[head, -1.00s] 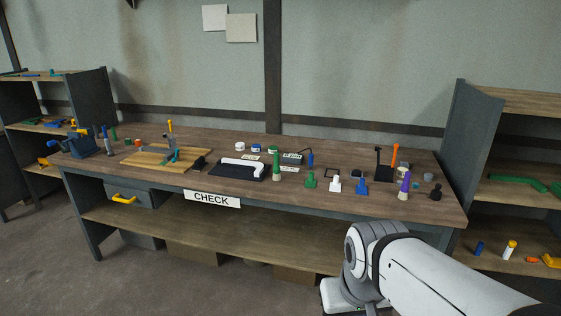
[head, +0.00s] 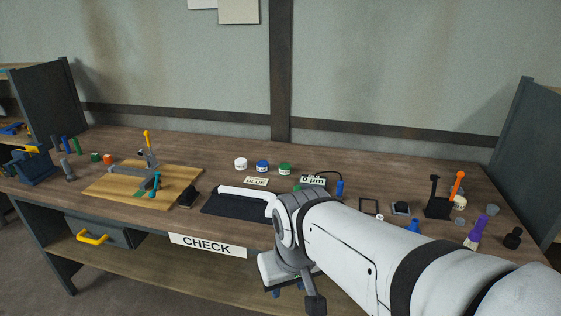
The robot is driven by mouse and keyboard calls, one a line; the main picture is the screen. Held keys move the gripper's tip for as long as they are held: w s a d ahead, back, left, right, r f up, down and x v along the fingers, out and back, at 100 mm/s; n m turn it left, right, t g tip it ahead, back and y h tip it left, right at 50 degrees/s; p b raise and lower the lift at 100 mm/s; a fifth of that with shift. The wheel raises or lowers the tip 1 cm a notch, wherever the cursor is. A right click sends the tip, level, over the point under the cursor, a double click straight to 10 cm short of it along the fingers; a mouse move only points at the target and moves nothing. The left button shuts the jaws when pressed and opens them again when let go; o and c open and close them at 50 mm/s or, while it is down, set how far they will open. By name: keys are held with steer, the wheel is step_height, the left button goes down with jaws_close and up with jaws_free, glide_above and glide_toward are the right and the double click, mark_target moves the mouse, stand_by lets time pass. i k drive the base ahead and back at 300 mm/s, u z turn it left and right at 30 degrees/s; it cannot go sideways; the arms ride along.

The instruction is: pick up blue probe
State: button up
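The blue probe (head: 340,188) stands upright on the workbench, right of centre. A dark cable runs from it to a small gauge (head: 314,181) whose display reads "0 µm". My arm reaches in from the lower right, and its end, with my gripper (head: 295,297), hangs low at the front edge of the bench, nearer to me and left of the probe. The gripper is partly hidden by my wrist, so I cannot tell whether its fingers are open. The probe is apart from it.
White, blue and green jars (head: 262,166) stand behind a "BLUE" label. An orange-handled tool (head: 458,186) in a black stand and a purple brush (head: 475,232) stand at right. My arm hides part of the bench front.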

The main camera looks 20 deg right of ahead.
mark_target(339, 188)
steer(key=z, duration=0.35)
steer(key=i, duration=1)
steer(key=z, duration=0.65)
steer(key=k, duration=0.95)
steer(key=z, duration=0.2)
steer(key=i, duration=0.95)
steer(key=u, duration=0.1)
